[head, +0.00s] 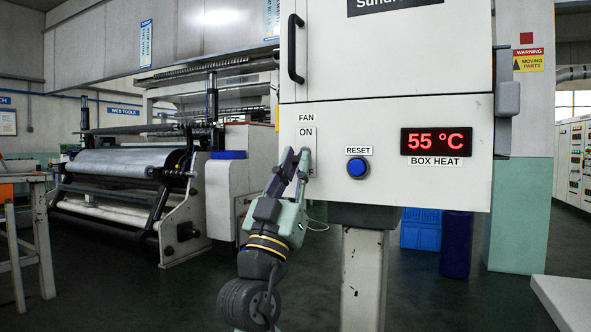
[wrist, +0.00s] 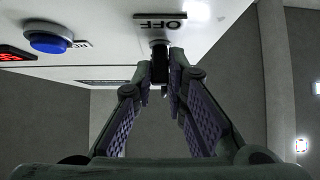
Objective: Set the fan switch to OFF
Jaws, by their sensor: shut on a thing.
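The fan switch (wrist: 159,47) is on the white front of the control box (head: 440,185), under the FAN and ON labels (head: 306,125) in the head view. My gripper (head: 297,153) reaches up to it from below and hides most of it. In the wrist view, which is upside down, the fingertips of my gripper (wrist: 161,70) are shut on the switch's dark lever. The OFF label (wrist: 160,22) shows just beyond it in that view.
The blue RESET button (head: 357,167) is to the right of the switch, with the red 55 °C display (head: 436,141) further right. A black door handle (head: 293,48) stands out above. A film winding machine (head: 130,180) is at the left. Open floor lies in front.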

